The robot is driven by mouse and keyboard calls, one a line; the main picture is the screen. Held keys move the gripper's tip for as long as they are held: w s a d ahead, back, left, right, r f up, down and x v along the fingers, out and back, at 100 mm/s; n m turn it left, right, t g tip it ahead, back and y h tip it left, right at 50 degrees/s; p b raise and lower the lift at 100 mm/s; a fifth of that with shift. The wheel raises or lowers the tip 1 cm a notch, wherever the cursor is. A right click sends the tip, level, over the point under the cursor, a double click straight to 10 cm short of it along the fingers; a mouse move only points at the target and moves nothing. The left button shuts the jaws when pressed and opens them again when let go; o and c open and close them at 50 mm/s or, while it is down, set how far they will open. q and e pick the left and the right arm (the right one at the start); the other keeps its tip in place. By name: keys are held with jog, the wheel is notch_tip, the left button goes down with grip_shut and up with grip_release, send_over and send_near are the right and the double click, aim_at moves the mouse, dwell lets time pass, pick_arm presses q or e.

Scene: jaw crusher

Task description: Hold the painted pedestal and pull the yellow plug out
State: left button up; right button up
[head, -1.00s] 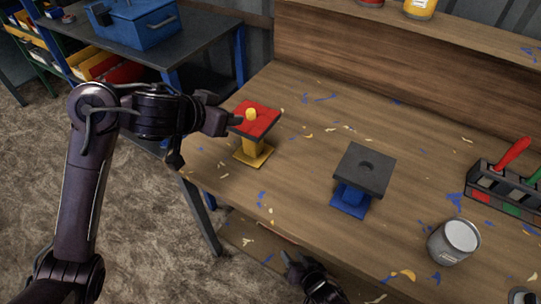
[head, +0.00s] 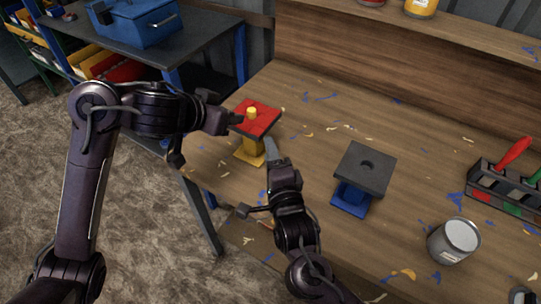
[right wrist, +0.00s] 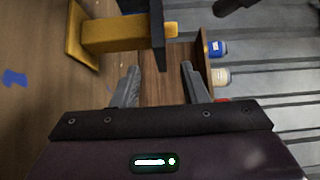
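The painted pedestal has a red top plate (head: 262,124) on a yellow post and base (head: 249,151), standing upright at the table's left end. The yellow plug (head: 251,112) stands up from the red plate; in the right wrist view the plug (right wrist: 172,30) sticks out past the plate's dark edge. My left gripper (head: 236,119) is at the plate's left edge; its fingers are too small to tell whether they are closed on it. My right gripper (head: 270,150) is just right of the pedestal, apart from the plug. Its fingers (right wrist: 160,82) are spread and empty in the wrist view.
A blue pedestal with a dark, holed top plate (head: 376,182) stands to the right. Farther right are a grey can (head: 440,247) and a tool rack (head: 490,199). Paint cans stand on the back shelf. The table behind the pedestals is clear apart from paint flecks.

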aim_at(264, 134)
jog(key=w, duration=0.5)
jog(key=w+a, duration=0.1)
jog(key=w, duration=0.1)
jog(key=shift+w, duration=0.2)
jog(key=shift+c, duration=0.3)
grip_shut()
